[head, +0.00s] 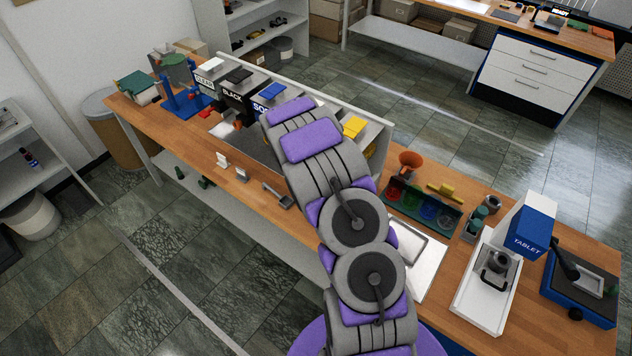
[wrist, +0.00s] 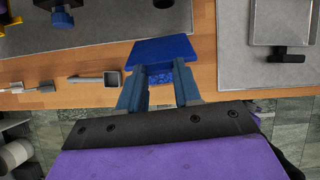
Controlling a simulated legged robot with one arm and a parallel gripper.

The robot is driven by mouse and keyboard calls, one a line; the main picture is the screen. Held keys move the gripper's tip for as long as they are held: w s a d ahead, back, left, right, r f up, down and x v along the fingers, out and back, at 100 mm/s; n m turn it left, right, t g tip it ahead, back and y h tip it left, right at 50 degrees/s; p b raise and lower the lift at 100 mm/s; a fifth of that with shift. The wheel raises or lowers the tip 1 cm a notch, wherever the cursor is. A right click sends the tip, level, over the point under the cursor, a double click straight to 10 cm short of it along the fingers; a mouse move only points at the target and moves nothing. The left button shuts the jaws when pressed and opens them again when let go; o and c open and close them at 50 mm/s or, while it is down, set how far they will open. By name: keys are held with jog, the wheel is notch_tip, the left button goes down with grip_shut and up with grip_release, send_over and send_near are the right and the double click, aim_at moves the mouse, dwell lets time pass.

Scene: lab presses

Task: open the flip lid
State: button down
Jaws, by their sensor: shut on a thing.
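In the wrist view my gripper (wrist: 158,78) is shut on a blue flat piece (wrist: 161,50) with a darker, textured lower part between the fingers. The piece shows over the wooden bench near its front edge. I cannot tell whether it is the flip lid, or whether it is attached to anything. In the head view my arm covers the gripper and this spot.
A grey scoop (wrist: 103,78) lies left of my gripper on the bench (wrist: 205,60). A tray with a black handle (wrist: 290,55) is to the right.

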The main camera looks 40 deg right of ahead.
jog(key=shift+w+d+f, duration=0.15)
jog(key=shift+d, duration=0.95)
jog(key=shift+a, duration=0.15)
